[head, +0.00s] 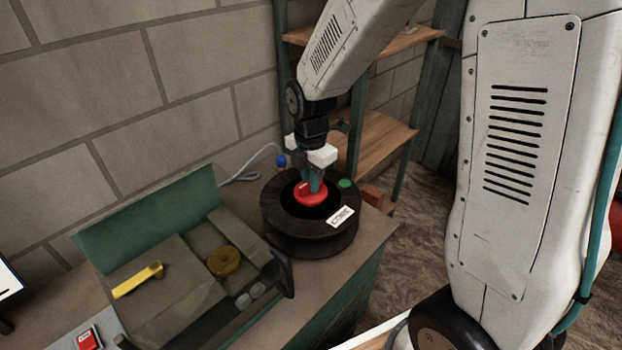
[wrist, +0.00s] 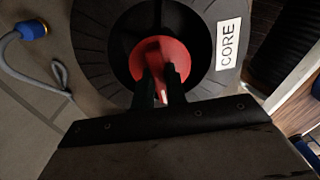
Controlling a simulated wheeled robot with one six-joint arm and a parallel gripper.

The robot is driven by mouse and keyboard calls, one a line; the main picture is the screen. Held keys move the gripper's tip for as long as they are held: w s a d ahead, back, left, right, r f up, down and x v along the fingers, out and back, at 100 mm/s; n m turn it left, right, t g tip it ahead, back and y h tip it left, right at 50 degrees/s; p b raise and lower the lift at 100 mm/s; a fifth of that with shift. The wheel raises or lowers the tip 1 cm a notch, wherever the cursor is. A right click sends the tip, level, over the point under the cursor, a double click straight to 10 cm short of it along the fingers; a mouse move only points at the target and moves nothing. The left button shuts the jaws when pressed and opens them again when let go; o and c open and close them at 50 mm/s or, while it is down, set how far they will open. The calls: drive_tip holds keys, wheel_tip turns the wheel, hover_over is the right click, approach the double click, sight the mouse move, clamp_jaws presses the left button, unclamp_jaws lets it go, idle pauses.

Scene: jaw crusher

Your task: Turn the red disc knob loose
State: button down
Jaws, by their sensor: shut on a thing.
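The red disc knob (head: 312,196) sits in the dark middle of a round black housing (head: 305,238) with a white CORE label. The knob also shows in the wrist view (wrist: 176,62), with a raised red grip across it. My gripper (head: 312,180) reaches down from above and is shut on the knob's raised grip. In the wrist view its two dark fingers (wrist: 160,85) stand on either side of that grip and hide part of it.
A green button (head: 345,183) is on the housing's right rim. A blue plug (head: 281,160) with a grey cable is behind it. To the left stands a machine with a yellow lever (head: 138,280) and a yellow round knob (head: 223,261). Wooden shelves (head: 375,140) are behind.

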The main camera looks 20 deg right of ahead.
sight(317, 198)
drive_tip(key=c, duration=1.3)
unclamp_jaws()
drive_tip(key=shift+s+f, duration=0.15)
drive_tip(key=shift+f, duration=0.1)
drive_tip(key=shift+c, duration=0.2)
drive_tip(key=shift+r, duration=0.1)
drive_tip(key=shift+r, duration=0.1)
drive_tip(key=shift+r, duration=0.3)
wheel_tip(317, 198, up, 11)
drive_tip(key=s+d+r+m, duration=0.1)
drive_tip(key=s+r+m, duration=0.1)
drive_tip(key=s+m, duration=0.9)
drive_tip(key=s+d+r+m+t, duration=0.1)
drive_tip(key=s+d+r+m, duration=0.1)
drive_tip(key=s+m, duration=0.9)
drive_tip(key=shift+s+d+r, duration=0.15)
drive_tip(key=shift+s+r, duration=0.7)
drive_tip(key=shift+s, duration=0.1)
